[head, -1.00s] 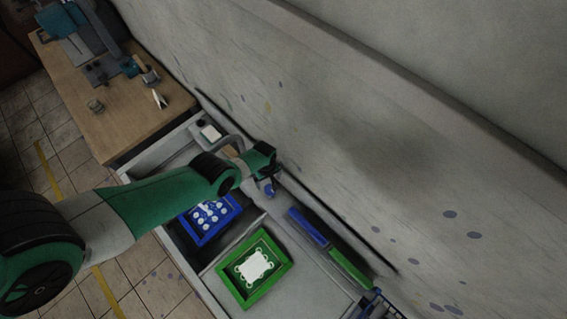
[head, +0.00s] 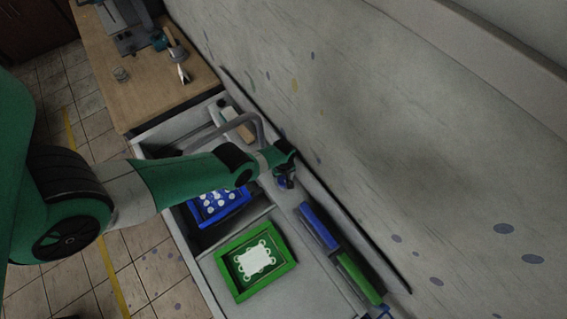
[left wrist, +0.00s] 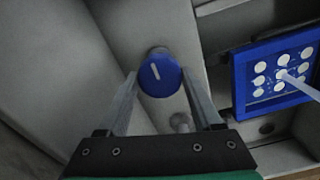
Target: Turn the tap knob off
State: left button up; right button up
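The tap knob (left wrist: 160,75) is round and blue with a white line, tilted slightly from upright, in the left wrist view. In the head view the blue knob (head: 282,183) shows only in part beside my gripper. My left gripper (left wrist: 160,72) is open, with one fingertip on each side of the knob; whether they touch it I cannot tell. My left gripper also shows in the head view (head: 287,180), at the back of the sink by the wall. The grey curved tap pipe (head: 258,128) stands left of it. My right gripper is not in view.
A blue-framed screen (head: 218,208) lies in the sink, with a pale streak (left wrist: 299,86) over it in the left wrist view. A green-framed screen (head: 280,277) lies in the nearer basin. Blue (head: 318,226) and green (head: 358,279) bars line the wall side. A wooden table (head: 150,95) stands beyond.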

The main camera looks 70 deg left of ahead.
pick_arm(q)
jog(key=c, duration=0.8)
jog(key=shift+m, duration=0.3)
jog(key=m, duration=1.2)
jog(key=shift+m, duration=0.3)
jog(key=m, duration=0.4)
jog(key=shift+m, duration=0.3)
